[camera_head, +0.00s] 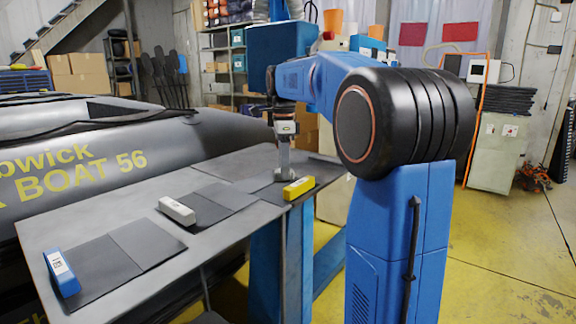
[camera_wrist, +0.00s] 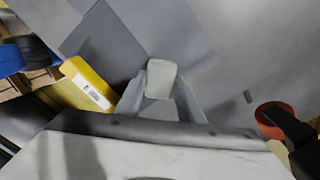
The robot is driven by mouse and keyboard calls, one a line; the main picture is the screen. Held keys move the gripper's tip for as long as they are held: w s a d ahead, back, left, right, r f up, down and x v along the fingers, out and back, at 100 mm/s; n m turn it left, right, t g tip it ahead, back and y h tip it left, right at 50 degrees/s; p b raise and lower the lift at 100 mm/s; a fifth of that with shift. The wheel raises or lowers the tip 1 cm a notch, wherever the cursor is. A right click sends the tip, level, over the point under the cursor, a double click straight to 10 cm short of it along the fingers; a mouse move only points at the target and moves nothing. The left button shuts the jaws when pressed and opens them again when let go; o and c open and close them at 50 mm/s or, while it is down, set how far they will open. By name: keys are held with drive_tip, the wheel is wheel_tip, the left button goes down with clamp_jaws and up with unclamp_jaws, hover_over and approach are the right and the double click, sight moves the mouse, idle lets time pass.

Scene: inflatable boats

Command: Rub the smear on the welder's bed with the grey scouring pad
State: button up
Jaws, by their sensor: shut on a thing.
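My gripper (camera_head: 285,172) is low over the far end of the grey table top (camera_head: 120,180), beside a yellow block. In the wrist view its two pale fingers (camera_wrist: 160,100) are shut on a light grey pad (camera_wrist: 162,76), whose far end sticks out beyond them. I cannot tell whether the pad touches the surface. The grey surface (camera_wrist: 235,45) fills the upper right of the wrist view. A small dark mark (camera_wrist: 248,97) lies on it, right of the fingers and apart from the pad; I cannot tell if it is the smear.
The yellow block (camera_head: 299,188) lies close by the gripper and shows left of the fingers in the wrist view (camera_wrist: 98,88). A white block (camera_head: 178,210) and a blue block (camera_head: 61,272) lie by dark flat patches. A grey inflatable boat (camera_head: 200,130) stands behind the table.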

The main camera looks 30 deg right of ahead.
drive_tip(key=shift+a+f, duration=0.2)
drive_tip(key=shift+a, duration=0.1)
drive_tip(key=shift+r, duration=0.15)
drive_tip(key=shift+d+r, duration=0.1)
drive_tip(key=shift+r, duration=2.95)
drive_tip(key=shift+r, duration=1.5)
